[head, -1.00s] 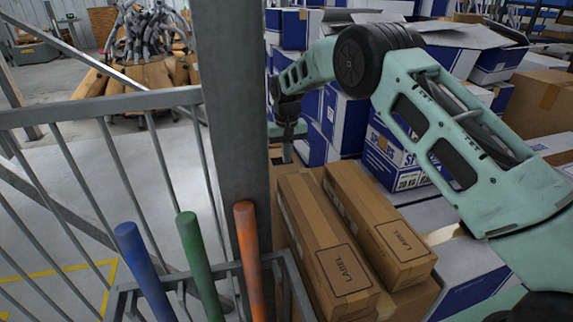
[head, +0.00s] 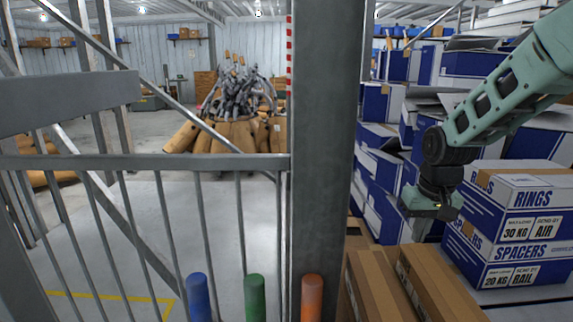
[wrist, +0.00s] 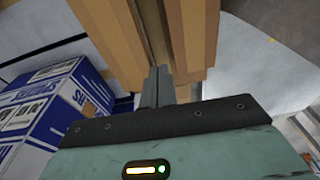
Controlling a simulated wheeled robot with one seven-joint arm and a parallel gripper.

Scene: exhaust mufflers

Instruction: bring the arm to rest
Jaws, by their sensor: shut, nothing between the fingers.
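My gripper (head: 422,230) hangs at the right in the head view, at the end of my pale green arm, with its fingers pointing down. It is above and beside two long brown cardboard boxes (head: 375,290). In the wrist view my gripper's fingers (wrist: 158,85) are closed together with nothing between them. The brown boxes (wrist: 190,35) lie beyond the fingertips there, and I see a narrow gap between them. The gripper appears apart from the boxes.
White and blue boxes (head: 510,245) stand close to the right of my gripper. A thick grey post (head: 320,130) and a grey railing (head: 230,162) stand to the left. Blue (head: 199,300), green (head: 254,298) and orange (head: 312,297) handles stand upright in front. Open floor (head: 150,230) lies beyond the railing.

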